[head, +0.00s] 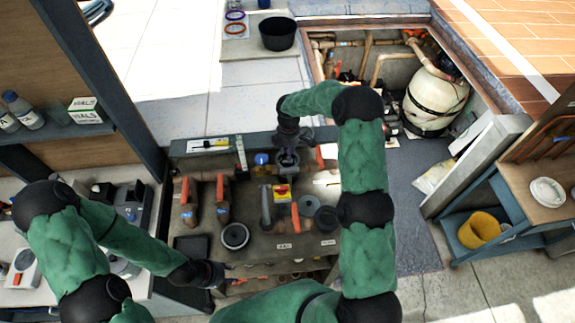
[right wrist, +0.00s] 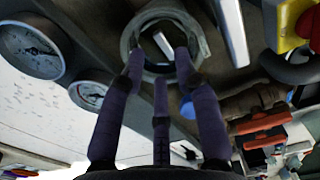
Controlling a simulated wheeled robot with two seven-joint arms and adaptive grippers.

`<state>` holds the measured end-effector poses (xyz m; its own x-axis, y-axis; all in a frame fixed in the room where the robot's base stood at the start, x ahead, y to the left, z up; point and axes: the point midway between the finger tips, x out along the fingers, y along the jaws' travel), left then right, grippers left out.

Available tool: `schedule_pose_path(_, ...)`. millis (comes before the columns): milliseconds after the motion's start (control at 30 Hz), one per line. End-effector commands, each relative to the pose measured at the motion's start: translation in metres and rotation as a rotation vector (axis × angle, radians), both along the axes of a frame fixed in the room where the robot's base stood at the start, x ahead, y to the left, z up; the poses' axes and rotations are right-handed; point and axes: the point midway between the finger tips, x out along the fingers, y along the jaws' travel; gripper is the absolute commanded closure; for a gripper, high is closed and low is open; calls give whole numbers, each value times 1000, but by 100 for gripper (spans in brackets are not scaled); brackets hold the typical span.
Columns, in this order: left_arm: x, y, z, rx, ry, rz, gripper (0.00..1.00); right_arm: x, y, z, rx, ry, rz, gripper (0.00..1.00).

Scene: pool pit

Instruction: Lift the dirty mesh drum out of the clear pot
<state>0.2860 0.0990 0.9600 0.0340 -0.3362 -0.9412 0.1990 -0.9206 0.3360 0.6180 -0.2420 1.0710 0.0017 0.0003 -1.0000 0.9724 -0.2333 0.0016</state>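The clear pot shows in the right wrist view as a round, pale grey translucent rim (right wrist: 133,38) with a dark inside. A pale bar (right wrist: 163,44) lies within the ring; I cannot tell whether it belongs to the dirty mesh drum, which I cannot make out clearly. In the head view the pot (head: 288,168) stands at the back of the bench, partly hidden by my right gripper (head: 289,142). My right gripper (right wrist: 160,66) is above the pot, its purple fingers spread and pointing at the opening, nothing between them. My left gripper (head: 216,275) is low at the bench's front left; its fingers are unclear.
Two dial gauges (right wrist: 32,50) are close beside the pot in the wrist view. An open pit with a white tank (head: 436,98) lies behind right.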

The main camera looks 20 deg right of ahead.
Motion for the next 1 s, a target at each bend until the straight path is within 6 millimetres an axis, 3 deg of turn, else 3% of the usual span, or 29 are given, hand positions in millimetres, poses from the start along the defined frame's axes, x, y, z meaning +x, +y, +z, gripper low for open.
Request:
schedule_pose_path(300, 0, 0, 10, 0, 0, 0, 60, -2, 4, -35, -1, 2, 0, 68)
schedule_pose_path(567, 0, 0, 10, 0, 0, 0, 60, -1, 4, -37, -1, 1, 0, 68)
schedule_pose_path(600, 0, 0, 10, 0, 0, 0, 60, -1, 4, -37, -1, 1, 0, 71)
schedule_pose_path(700, 0, 0, 10, 0, 0, 0, 60, -1, 4, -37, -1, 1, 0, 99)
schedule_pose_path(1000, 0, 0, 10, 0, 0, 0, 60, -1, 4, -37, -1, 1, 0, 100)
